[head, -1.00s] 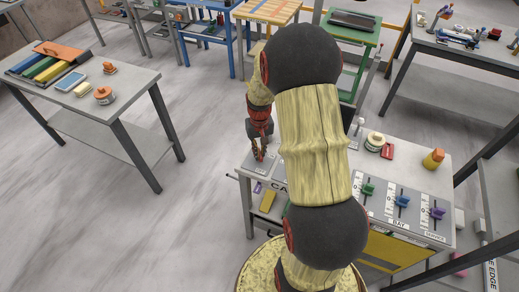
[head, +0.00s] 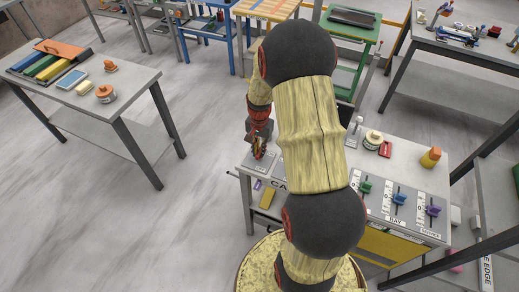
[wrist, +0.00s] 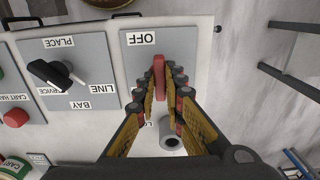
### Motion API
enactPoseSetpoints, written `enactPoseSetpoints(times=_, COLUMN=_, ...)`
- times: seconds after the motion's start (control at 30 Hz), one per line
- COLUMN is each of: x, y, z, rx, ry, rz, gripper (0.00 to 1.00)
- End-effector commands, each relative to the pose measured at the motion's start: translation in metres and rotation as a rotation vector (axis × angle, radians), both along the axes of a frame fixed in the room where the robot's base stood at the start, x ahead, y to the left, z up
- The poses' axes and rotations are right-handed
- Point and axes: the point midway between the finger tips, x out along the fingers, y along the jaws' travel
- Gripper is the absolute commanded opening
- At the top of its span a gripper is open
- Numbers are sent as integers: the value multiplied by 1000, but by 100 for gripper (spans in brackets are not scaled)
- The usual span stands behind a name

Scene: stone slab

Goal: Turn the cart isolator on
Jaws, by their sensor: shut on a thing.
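The cart isolator is a grey plate with a red lever (wrist: 159,74) in the wrist view. The lever points up the picture toward the label OFF (wrist: 142,39). A second label lower on the plate is mostly hidden by a finger. My gripper (wrist: 164,84) is shut on the red lever, with a finger on each side of it. A grey round cylinder (wrist: 171,136) is beside the right finger. In the head view my gripper (head: 258,150) is at the left end of the cart top (head: 408,168), and the lever is hard to make out there.
Beside the isolator, a black rotary knob (wrist: 55,74) sits on a plate labelled PLACE, LINE, BAY and SERVICE. A red button (wrist: 15,118) lies further left. Coloured sliders, including a blue one (head: 400,198), are along the cart's right side. Open floor lies left of the cart.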

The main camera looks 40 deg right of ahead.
Motion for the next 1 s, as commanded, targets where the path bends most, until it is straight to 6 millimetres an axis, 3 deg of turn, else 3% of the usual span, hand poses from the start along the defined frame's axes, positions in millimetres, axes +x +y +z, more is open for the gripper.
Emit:
enactPoseSetpoints(times=0.47, x=0, y=0, z=0, rx=-1, ry=-1, rz=-15, gripper=0)
enactPoseSetpoints(times=0.5, x=0, y=0, z=0, rx=-1, ry=-1, rz=-15, gripper=12)
enactPoseSetpoints(times=0.8, x=0, y=0, z=0, rx=0, ry=0, rz=-13, gripper=29)
enactPoseSetpoints(times=1.0, x=0, y=0, z=0, rx=0, ry=0, rz=-13, gripper=29)
